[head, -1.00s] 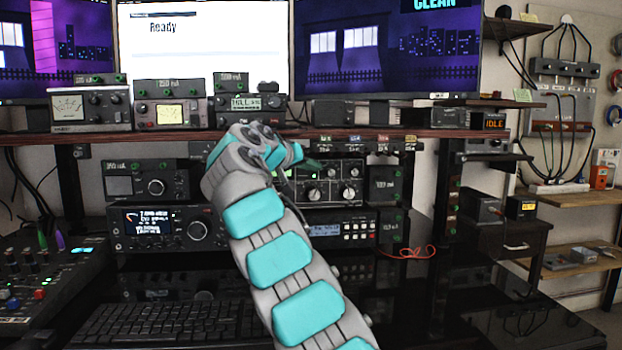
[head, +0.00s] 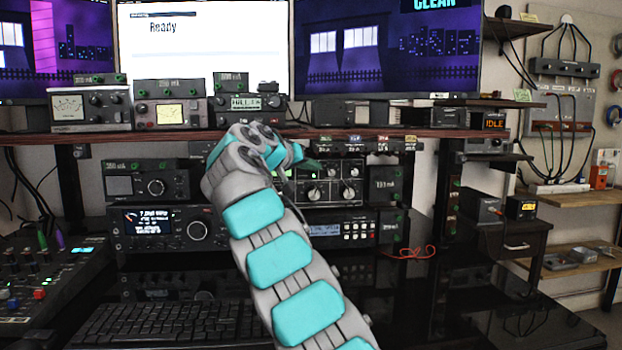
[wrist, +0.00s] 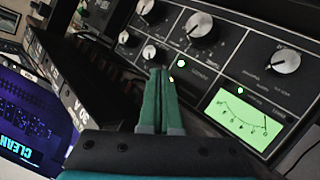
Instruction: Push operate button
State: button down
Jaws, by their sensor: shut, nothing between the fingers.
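The tuner is a black unit with several silver knobs (wrist: 203,25) and a green-lit meter (wrist: 243,120) in the wrist view. Its front panel (head: 333,200) shows partly behind my arm in the head view. My gripper (wrist: 161,74) has two green fingers pressed together, empty, with the tips close to the panel between the knobs and the meter. I cannot tell whether they touch it. Small green and amber lights (wrist: 182,63) sit right beside the fingertips. No operate button label is readable. In the head view the gripper (head: 313,164) is small and partly hidden by my wrist.
A wooden shelf (head: 110,137) with meters runs just above the tuner. A row of small labelled boxes (wrist: 75,90) lies close on the left in the wrist view. Radios (head: 165,228) stand left of my arm, and a keyboard (head: 165,324) lies on the black desk.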

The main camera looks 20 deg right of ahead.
jog(key=shift+w+r+p, duration=0.1)
jog(key=shift+w+p, duration=0.05)
jog(key=shift+p, duration=0.15)
jog(key=shift+w+d, duration=0.15)
jog(key=shift+w, duration=0.1)
jog(key=shift+w+p, duration=0.15)
jog(key=shift+p, duration=0.2)
dwell(0.3)
jog(key=shift+s+b, duration=0.55)
jog(key=shift+b, duration=0.1)
